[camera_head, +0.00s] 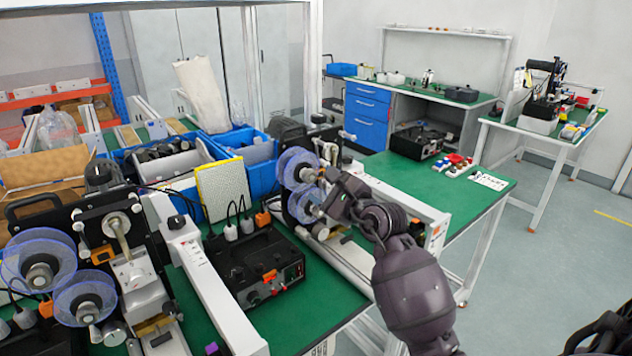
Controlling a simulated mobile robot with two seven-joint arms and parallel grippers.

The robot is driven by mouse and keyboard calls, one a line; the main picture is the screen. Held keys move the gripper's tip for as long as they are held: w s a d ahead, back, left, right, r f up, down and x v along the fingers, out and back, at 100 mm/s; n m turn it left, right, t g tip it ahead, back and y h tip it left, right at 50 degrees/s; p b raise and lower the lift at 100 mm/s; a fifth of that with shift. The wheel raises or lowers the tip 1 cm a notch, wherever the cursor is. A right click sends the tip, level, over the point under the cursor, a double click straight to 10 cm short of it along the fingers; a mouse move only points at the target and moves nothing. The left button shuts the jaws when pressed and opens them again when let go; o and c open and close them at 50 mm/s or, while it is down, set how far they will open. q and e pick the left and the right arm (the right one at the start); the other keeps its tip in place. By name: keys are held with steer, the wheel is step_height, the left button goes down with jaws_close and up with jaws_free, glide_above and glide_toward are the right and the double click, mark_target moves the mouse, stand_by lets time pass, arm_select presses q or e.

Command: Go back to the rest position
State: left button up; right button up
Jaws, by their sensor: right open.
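My right arm reaches in from the lower right, and its dark gripper (328,178) is at the right-hand coder machine (330,250). The gripper is open beside the translucent blue reels (298,168) of that machine. The fingertips are small and partly merge with the dark parts behind them, so I cannot tell whether they touch anything. I see nothing held between them. My left gripper is not in view.
Another coder with blue reels (38,272) stands at the left. A black control box (255,265) sits between the machines on the green table (470,208). Blue bins (240,150) stand behind. Open floor (545,270) lies to the right.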

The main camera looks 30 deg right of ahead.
steer(key=s, duration=0.6)
steer(key=shift+s+d, duration=0.25)
steer(key=shift+s, duration=0.05)
